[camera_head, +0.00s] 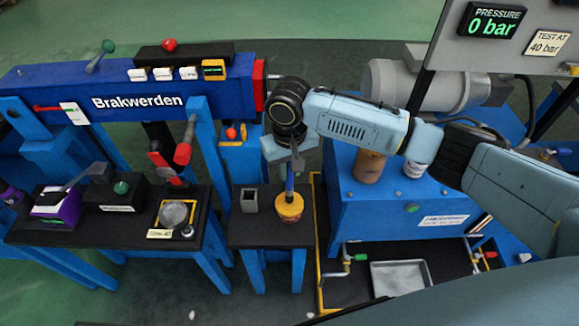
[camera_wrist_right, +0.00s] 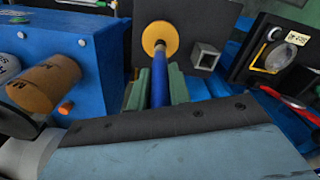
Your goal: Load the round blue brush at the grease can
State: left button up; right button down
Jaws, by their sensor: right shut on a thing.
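The round brush has a blue handle (camera_head: 290,181) and hangs upright below my right gripper (camera_head: 289,160). My right gripper is shut on this handle, which also runs between its pale green fingers in the right wrist view (camera_wrist_right: 160,78). The yellow-orange grease can (camera_head: 290,208) stands on a small black table, right below the gripper. The lower end of the brush meets the open top of the can; the bristles are hidden, so I cannot tell how deep they sit. The can shows as a yellow round in the wrist view (camera_wrist_right: 160,37). My left gripper is not in view.
A grey square holder (camera_head: 249,201) stands left of the can on the black table (camera_head: 262,230). A blue cabinet (camera_head: 375,205) with brown and white cans is close on the right. A blue beam marked Brakwerden (camera_head: 130,85) lies to the left.

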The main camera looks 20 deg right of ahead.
jog(key=shift+f, duration=0.15)
jog(key=shift+f, duration=0.35)
dwell(0.3)
dwell(0.4)
jog(key=shift+s+f+p, duration=0.15)
jog(key=shift+f+p, duration=0.05)
jog(key=shift+p, duration=0.5)
dwell(2.2)
